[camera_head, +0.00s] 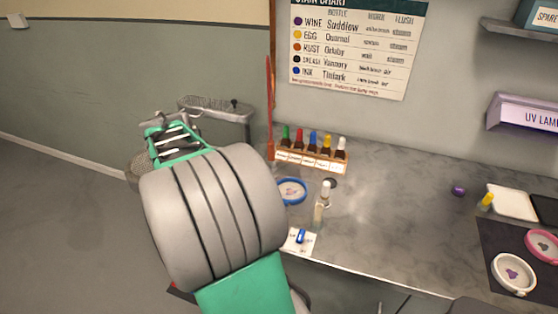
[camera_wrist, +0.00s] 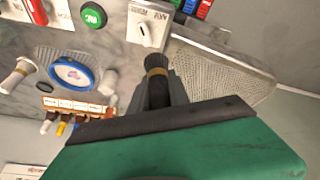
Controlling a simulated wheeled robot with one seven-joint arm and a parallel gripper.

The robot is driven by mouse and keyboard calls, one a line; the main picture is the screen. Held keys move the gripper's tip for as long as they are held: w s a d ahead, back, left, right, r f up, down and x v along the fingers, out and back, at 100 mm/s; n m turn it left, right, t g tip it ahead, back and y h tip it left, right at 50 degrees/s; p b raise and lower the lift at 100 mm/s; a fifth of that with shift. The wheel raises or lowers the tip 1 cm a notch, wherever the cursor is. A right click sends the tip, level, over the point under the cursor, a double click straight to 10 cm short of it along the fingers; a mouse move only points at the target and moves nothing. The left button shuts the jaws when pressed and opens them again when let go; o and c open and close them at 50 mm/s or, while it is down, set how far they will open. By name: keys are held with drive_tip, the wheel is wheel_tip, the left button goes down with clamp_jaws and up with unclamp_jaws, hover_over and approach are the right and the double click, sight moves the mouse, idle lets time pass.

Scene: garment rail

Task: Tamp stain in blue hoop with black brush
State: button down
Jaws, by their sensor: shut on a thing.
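The blue hoop (camera_head: 281,199) lies on the grey counter, left of the middle in the head view, partly behind my arm. A small dark stain (camera_head: 292,191) shows on its cloth. In the wrist view the blue hoop (camera_wrist: 90,80) is at the left, apart from my gripper. My gripper (camera_wrist: 160,95) is shut on the black brush (camera_wrist: 156,66), whose dark bristled end points away from the palm.
A rack of small bottles (camera_head: 311,160) stands behind the hoop, and a clear bottle (camera_head: 319,211) stands right of it. A perforated grey board (camera_wrist: 215,72) is near the brush. White (camera_head: 497,278) and pink (camera_head: 530,239) hoops lie far right. The middle counter is clear.

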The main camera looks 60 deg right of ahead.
drive_tip(key=s+d+f+m+g, duration=0.1)
drive_tip(key=s+d+m+g, duration=0.5)
drive_tip(key=s+d, duration=1.25)
drive_tip(key=shift+w+d+f+m+t+h+b, duration=0.1)
drive_tip(key=shift+w+d+f+m+t+b, duration=0.2)
drive_tip(key=shift+f+b, duration=0.5)
drive_tip(key=shift+w+d+f+m+t+h+b, duration=0.1)
drive_tip(key=shift+w+f+m+t+b, duration=0.25)
drive_tip(key=shift+f, duration=0.9)
drive_tip(key=shift+w+d+f+m+t+h+b, duration=0.1)
drive_tip(key=shift+d+f+m+t+b, duration=0.25)
drive_tip(key=shift+f, duration=0.65)
drive_tip(key=shift+a+f, duration=0.15)
drive_tip(key=shift+f+b, duration=0.7)
drive_tip(key=shift+r+p, duration=0.6)
drive_tip(key=shift+r, duration=0.35)
drive_tip(key=shift+f, duration=0.2)
